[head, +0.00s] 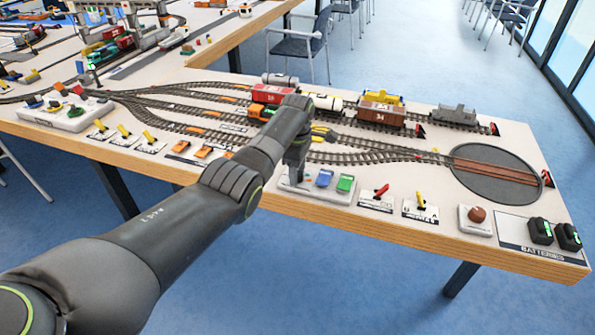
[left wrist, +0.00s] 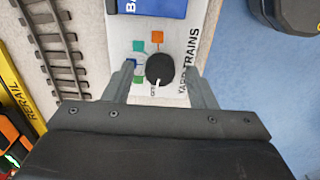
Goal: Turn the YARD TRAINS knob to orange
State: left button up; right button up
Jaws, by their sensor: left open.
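The YARD TRAINS knob (left wrist: 160,69) is round and black and sits on a white panel (left wrist: 180,28) in the left wrist view. A small pale mark shows at the knob's lower edge; I cannot tell for sure where the knob points. My left gripper (left wrist: 160,72) is open, one finger on each side of the knob, with visible gaps. In the head view my left gripper (head: 294,178) points down at the white panel (head: 325,196) and hides the knob. My right gripper is not in view.
A red lever (head: 381,190) stands further right. Tracks with wagons (head: 382,115) lie behind, and a turntable (head: 495,172) at the right. The table's front edge is close.

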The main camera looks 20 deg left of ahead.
pick_arm(q)
jog(key=shift+f, duration=0.1)
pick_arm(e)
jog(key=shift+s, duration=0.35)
pick_arm(q)
jog(key=shift+c, duration=0.4)
jog(key=c, duration=0.9)
